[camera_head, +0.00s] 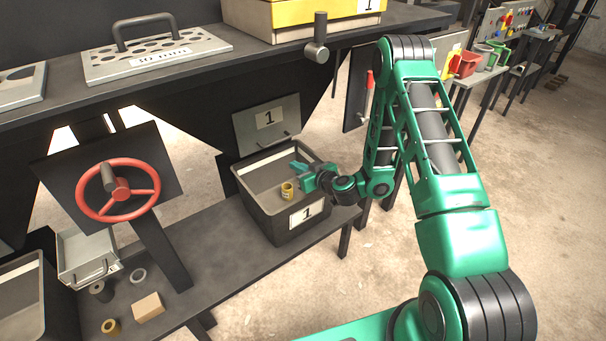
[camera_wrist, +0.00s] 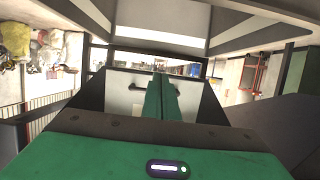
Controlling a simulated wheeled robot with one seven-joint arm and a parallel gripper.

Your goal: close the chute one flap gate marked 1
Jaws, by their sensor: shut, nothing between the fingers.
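The flap gate marked 1 (camera_head: 249,128) is a grey plate with a thin bar handle along its lower edge. It hangs at the foot of the dark chute, above a black bin (camera_head: 268,222) also marked 1. How far it stands from the chute mouth I cannot tell. My gripper (camera_head: 297,170) is shut and empty over the bin, below and right of the flap's handle, apart from it. In the wrist view my closed green fingers (camera_wrist: 162,98) stand before a pale panel with a small dark handle; whether this is the flap I cannot tell.
A yellow-brown cylinder (camera_head: 287,191) is in the bin. A red handwheel (camera_head: 118,190) stands left on a dark panel. A grey lever (camera_head: 317,40) hangs above right. The shelf (camera_head: 222,262) left of the bin is clear; small parts lie further left.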

